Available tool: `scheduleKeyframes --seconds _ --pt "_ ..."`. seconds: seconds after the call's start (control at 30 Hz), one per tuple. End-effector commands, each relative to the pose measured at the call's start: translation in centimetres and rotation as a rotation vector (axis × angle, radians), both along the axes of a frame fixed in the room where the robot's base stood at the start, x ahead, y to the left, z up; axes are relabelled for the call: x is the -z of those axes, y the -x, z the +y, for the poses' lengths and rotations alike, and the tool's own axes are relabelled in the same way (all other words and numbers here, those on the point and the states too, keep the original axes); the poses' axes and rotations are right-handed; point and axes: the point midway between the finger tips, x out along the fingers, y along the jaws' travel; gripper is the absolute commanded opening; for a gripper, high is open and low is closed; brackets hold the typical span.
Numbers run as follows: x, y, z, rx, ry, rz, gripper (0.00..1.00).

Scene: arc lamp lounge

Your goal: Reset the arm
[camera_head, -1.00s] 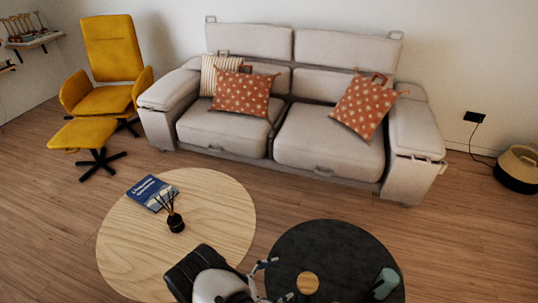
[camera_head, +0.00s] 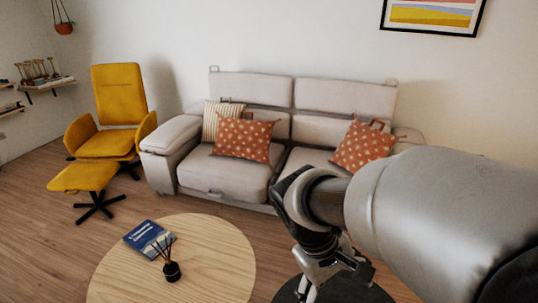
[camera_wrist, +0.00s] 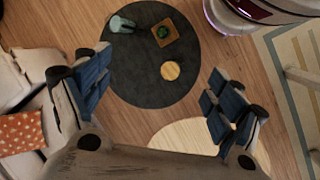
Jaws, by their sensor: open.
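My gripper (camera_wrist: 158,72) is open and empty, its two blue-padded fingers spread wide in the wrist view. It hangs in the air above the dark round table (camera_wrist: 150,88), apart from it. In the head view my gripper (camera_head: 328,268) points down in front of the dark table (camera_head: 350,290). My arm fills the lower right there and hides much of that table and the sofa's right end.
The dark table holds a teal cup (camera_wrist: 122,24), a wooden tray (camera_wrist: 180,28) with something green and a round wooden piece (camera_wrist: 171,70). The light table (camera_head: 220,245) holds a blue book (camera_head: 150,239) and a reed diffuser (camera_head: 171,270). A sofa (camera_head: 235,178) stands behind.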

Motion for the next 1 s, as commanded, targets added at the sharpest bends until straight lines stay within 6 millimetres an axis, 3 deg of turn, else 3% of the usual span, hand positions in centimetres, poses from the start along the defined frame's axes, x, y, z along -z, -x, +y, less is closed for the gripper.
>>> scheduleKeyframes --seconds 0.03,0.2,0.43,0.63,1.0 --pt "-1.3 1.2 -0.5 0.046 -0.047 -0.052 0.86" --pt "-3.9 5.2 -1.2 0.185 -0.201 -0.213 0.86" --pt "-5.6 9.1 -1.0 0.330 -0.366 -0.421 0.86" --pt "-6.0 10.4 -0.8 0.383 -0.430 -0.511 0.86" --pt "-6.0 10.5 -0.7 0.388 -0.437 -0.519 0.86"
